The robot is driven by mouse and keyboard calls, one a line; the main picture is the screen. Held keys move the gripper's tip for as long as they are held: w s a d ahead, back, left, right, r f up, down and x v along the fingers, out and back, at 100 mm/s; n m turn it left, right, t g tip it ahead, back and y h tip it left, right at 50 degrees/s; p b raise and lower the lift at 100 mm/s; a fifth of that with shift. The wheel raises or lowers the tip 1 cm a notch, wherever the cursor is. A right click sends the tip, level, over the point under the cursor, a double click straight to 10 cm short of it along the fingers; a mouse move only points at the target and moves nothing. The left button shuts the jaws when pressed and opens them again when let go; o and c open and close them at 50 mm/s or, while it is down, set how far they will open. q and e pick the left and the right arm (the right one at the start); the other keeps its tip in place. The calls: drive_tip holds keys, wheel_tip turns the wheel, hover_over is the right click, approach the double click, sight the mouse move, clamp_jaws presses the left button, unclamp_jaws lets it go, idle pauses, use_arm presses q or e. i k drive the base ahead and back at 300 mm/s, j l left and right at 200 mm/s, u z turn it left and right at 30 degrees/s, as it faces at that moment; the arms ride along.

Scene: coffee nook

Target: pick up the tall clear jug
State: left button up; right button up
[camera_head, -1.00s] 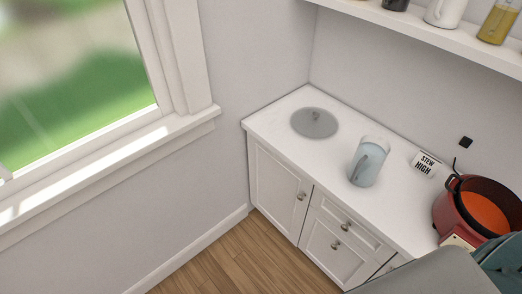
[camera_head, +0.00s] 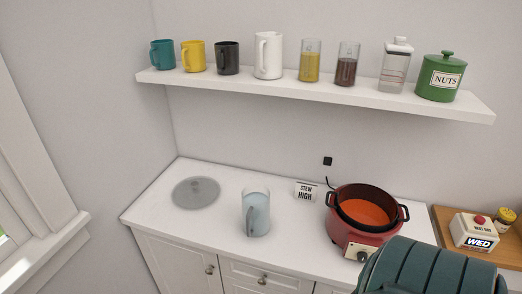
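A clear jug (camera_head: 256,212) with a handle at its front left stands upright on the white counter (camera_head: 150,205). It looks pale blue inside. On the shelf above, a tall clear container (camera_head: 396,68) with a white lid stands between a glass of dark contents and a green jar. It holds something pale in its lower part. Neither of my grippers is in view, and nothing holds the jug.
A grey round lid (camera_head: 196,192) lies left of the jug. A small sign (camera_head: 306,191) and a red cooker (camera_head: 352,238) stand to its right. The shelf (camera_head: 300,88) holds mugs and glasses. A teal ribbed object (camera_head: 430,268) fills the lower right foreground.

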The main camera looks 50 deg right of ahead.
sight(256, 197)
drive_tip(key=z, duration=1.4)
